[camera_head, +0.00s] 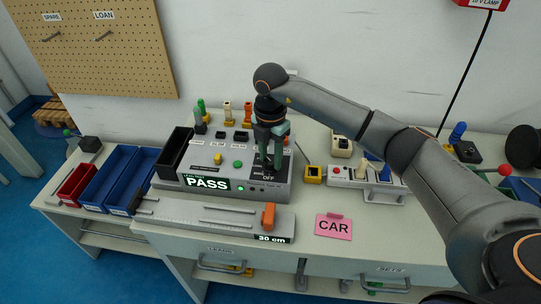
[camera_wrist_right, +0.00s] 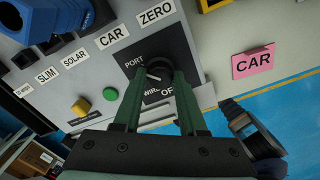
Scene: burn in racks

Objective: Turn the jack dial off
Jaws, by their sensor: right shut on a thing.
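The jack dial (camera_wrist_right: 163,66) is a black round knob on a dark panel (camera_wrist_right: 138,47) marked PORT, WIRE and OFF. It sits at the right end of the grey test box (camera_head: 215,163). My right gripper (camera_wrist_right: 160,75) reaches down over the dial, its two green fingers on either side of it and shut on it. A white pointer mark shows between the fingers; which label it points to I cannot tell. In the head view my right gripper (camera_head: 268,160) hides most of the dial. The box's display (camera_head: 206,182) reads PASS. My left gripper is not in view.
Blue bins (camera_head: 107,178) and a red bin stand left of the box. A ruler slide (camera_head: 215,217) with an orange block lies in front. A pink CAR card (camera_head: 333,227) lies on the bench's front right. A grey fixture (camera_head: 367,181) stands right of the box.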

